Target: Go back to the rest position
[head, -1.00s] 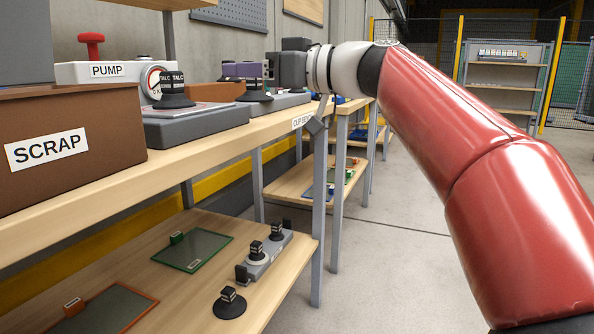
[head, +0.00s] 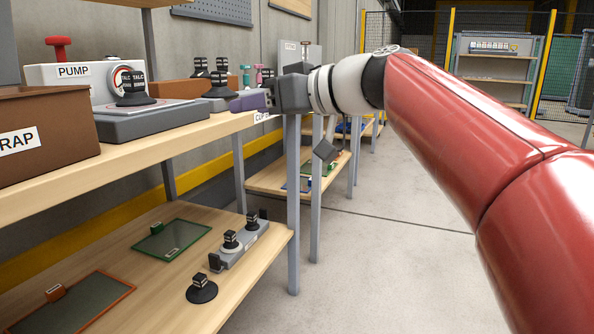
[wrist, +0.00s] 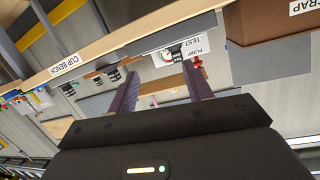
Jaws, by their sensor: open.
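My gripper (head: 245,102) is at the end of my outstretched arm, by the right end of the upper bench shelf (head: 190,150). Its purple fingers point left in the head view. In the wrist view, the two purple fingers (wrist: 162,70) stand apart with nothing between them. A black cup labelled TALC (head: 133,90) stands upright on a grey base beside the white PUMP unit (head: 72,82). More black cups (head: 219,82) stand farther along the shelf, clear of the fingers in the head view.
A brown SCRAP box (head: 45,135) sits at the shelf's near left. The lower shelf (head: 130,245) holds framed panels, a loose black cup (head: 201,288) and a grey holder with cups (head: 240,245). The concrete floor (head: 390,270) to the right is clear.

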